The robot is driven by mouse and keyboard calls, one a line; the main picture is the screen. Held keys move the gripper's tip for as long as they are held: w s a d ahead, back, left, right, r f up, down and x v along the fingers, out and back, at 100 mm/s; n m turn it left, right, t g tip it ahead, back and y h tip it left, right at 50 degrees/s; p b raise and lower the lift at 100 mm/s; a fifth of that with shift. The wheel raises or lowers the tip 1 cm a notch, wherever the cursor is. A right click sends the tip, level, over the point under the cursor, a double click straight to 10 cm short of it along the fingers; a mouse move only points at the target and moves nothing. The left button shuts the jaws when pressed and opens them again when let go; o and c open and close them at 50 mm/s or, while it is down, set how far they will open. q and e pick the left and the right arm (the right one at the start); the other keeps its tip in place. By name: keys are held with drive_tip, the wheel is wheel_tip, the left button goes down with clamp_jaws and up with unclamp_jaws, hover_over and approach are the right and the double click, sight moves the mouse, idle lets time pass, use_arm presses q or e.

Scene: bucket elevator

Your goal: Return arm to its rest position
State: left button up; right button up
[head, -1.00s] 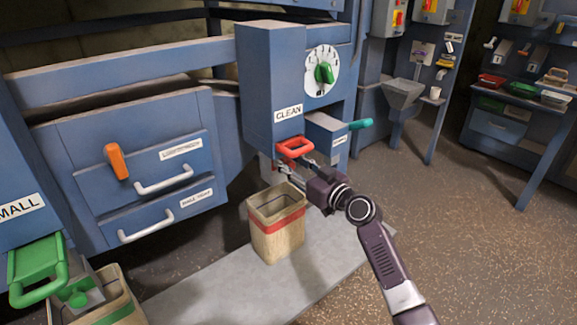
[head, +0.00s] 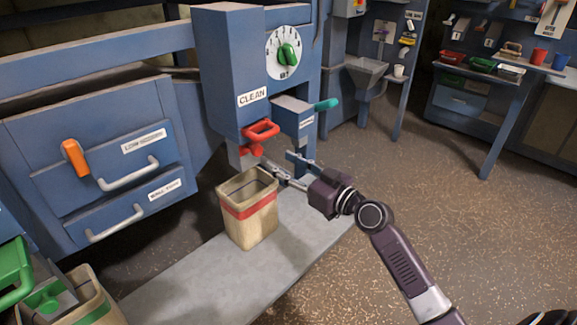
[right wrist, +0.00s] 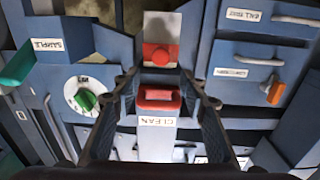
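My right arm comes in from the lower right in the head view. Its gripper (head: 277,162) is just below and to the right of the red handle (head: 262,131) under the CLEAN housing (head: 232,75). The fingers are spread, with nothing between them, and appear apart from the handle. My left gripper is not in view.
A red-banded sack (head: 248,212) stands on the grey slab (head: 200,275) below the gripper. A teal handle (head: 327,104) sticks out to the right of the housing. A green-knobbed dial (head: 289,54) is above. Open floor (head: 430,225) lies to the right.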

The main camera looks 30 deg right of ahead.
drive_tip(key=shift+s+d, duration=0.2)
drive_tip(key=shift+s, duration=0.5)
